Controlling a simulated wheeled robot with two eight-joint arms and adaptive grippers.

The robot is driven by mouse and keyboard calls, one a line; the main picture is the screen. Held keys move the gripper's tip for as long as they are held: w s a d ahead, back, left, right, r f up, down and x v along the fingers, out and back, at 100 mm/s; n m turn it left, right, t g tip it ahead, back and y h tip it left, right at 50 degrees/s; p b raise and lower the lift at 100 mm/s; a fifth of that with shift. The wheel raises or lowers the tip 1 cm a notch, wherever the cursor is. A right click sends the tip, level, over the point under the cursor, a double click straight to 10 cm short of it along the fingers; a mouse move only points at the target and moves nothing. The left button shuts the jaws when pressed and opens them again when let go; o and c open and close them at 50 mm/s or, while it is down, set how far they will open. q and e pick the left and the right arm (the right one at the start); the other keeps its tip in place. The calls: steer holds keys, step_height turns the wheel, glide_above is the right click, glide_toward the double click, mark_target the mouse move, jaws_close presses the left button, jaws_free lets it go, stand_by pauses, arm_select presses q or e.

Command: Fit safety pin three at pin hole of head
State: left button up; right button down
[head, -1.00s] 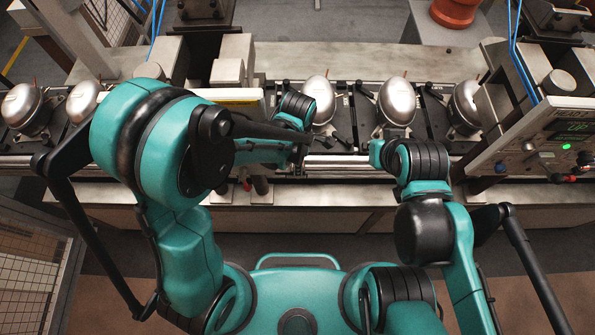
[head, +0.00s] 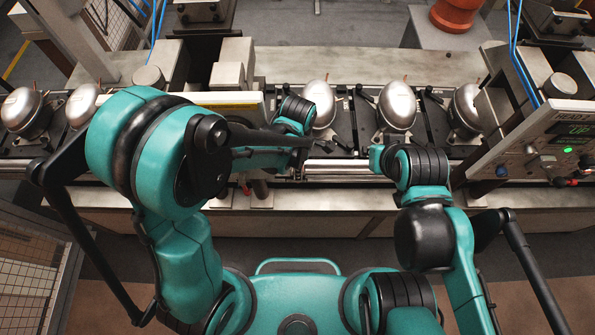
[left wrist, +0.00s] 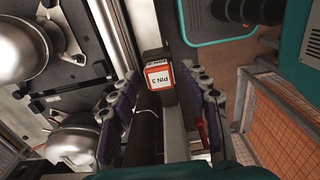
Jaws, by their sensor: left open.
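In the left wrist view, a small block with a red and white label reading PIN 3 (left wrist: 158,76) sits on a rail edge. My left gripper (left wrist: 160,84) is open, with one finger on each side of that block and gaps showing between. A thin red part (left wrist: 203,131) shows by the right-hand finger; I cannot tell what it belongs to. The pin itself and its hole cannot be made out.
Several silver compressors stand in a row on the line, such as one right of centre (head: 397,104); one also shows in the left wrist view (left wrist: 22,42). A control panel (head: 548,140) with a green light stands at right. A mesh fence (head: 35,255) is at left.

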stand_by(0.6)
arm_select(q)
jaws_close()
steer(key=shift+r, duration=0.15)
steer(key=shift+r+p, duration=1.8)
steer(key=shift+r, duration=1.05)
steer(key=shift+r, duration=0.15)
step_height(320, 180, up, 6)
steer(key=p, duration=0.4)
